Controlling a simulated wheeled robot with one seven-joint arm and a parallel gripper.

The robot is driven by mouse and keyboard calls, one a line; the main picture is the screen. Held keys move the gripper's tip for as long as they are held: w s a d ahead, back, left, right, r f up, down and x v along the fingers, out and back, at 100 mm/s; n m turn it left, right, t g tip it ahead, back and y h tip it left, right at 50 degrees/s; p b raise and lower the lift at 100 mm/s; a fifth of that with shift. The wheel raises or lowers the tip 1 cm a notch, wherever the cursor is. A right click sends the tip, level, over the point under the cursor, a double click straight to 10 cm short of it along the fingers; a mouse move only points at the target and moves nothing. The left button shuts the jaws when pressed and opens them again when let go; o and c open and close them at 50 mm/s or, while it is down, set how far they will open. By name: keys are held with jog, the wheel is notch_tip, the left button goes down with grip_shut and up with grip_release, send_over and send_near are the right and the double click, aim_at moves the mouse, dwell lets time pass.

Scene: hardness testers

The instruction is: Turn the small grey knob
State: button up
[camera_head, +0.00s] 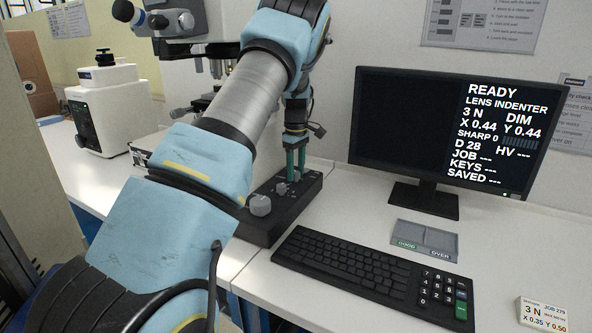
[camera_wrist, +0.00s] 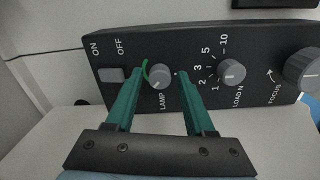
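A small grey knob marked LAMP (camera_wrist: 159,77) sits on a black control box (camera_wrist: 200,50), with a green arc beside it. My gripper (camera_wrist: 162,74) is open, its two green fingers on either side of this knob with a slim gap visible on each side. I cannot tell how deep the fingertips reach. In the head view my gripper (camera_head: 296,174) points down at the far end of the control box (camera_head: 288,218). A similar grey LOAD N knob (camera_wrist: 231,71) stands to the right, then a larger FOCUS knob (camera_wrist: 305,68), also seen in the head view (camera_head: 260,205).
An ON/OFF switch (camera_wrist: 111,75) is left of the LAMP knob. A keyboard (camera_head: 350,272), a GOOD/OVER tray (camera_head: 424,237) and a monitor (camera_head: 410,130) reading READY stand to the right. A microscope-like tester is behind my arm.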

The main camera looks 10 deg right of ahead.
grip_shut()
jog(key=shift+m, duration=0.4)
jog(key=m, duration=0.4)
jog(key=shift+m, duration=2.2)
jog(key=shift+w, duration=0.1)
jog(key=shift+o, duration=0.9)
grip_release()
